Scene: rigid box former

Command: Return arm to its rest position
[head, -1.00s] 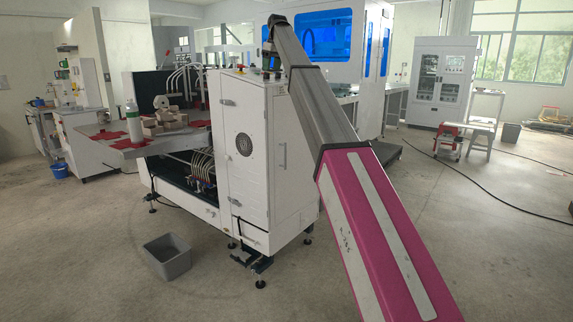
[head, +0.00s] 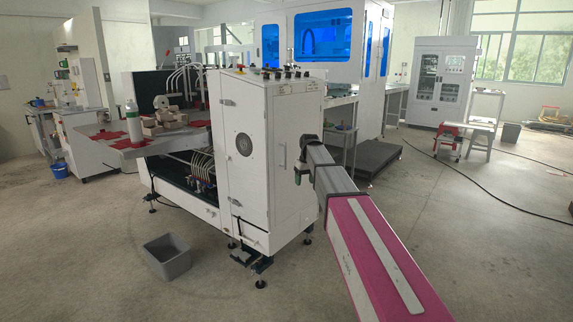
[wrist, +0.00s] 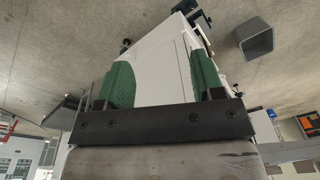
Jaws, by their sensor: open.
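My arm reaches from the lower right of the head view toward the white box-forming machine (head: 262,150). My gripper (head: 300,172) is small there, in front of the machine's right side panel. In the wrist view my gripper (wrist: 160,82) shows two green finger pads set wide apart, with nothing held between them. The white machine (wrist: 150,68) fills the gap behind the fingers. I cannot tell how far the fingers are from its panel.
A grey bin (head: 168,257) stands on the floor left of the machine, and it also shows in the wrist view (wrist: 256,40). A dark low platform (head: 376,158) lies behind the arm. A red and grey cart (head: 447,140) stands further back. The floor at right is mostly clear.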

